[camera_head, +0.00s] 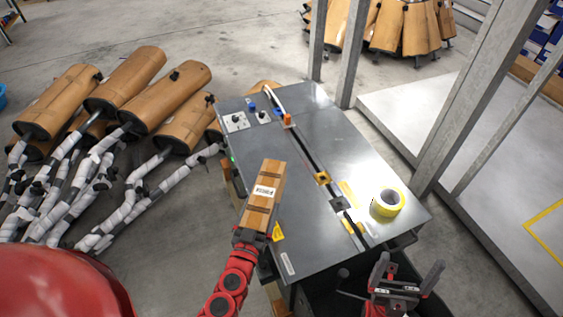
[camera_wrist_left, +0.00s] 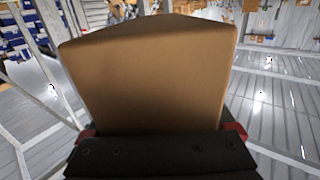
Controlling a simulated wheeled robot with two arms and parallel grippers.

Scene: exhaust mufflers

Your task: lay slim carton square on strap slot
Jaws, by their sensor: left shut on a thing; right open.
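The slim carton (camera_head: 267,190) is a long brown box with a white label and dark bands. My left gripper (camera_head: 250,236) is shut on its near end and holds it over the left part of the grey machine table. In the left wrist view the carton (camera_wrist_left: 150,75) fills the middle, between the jaws. The strap slot (camera_head: 312,160) is a dark line running along the table top, to the right of the carton. I cannot tell the carton's height above the table. My right gripper (camera_head: 403,281) is open and empty off the table's near right edge.
A yellow tape roll (camera_head: 387,203) lies on the table (camera_head: 350,150) at the right. Controls (camera_head: 236,121) and an orange part (camera_head: 288,119) are at the far end. Grey posts (camera_head: 345,60) stand behind. Wrapped mufflers (camera_head: 130,90) lie on the floor at the left.

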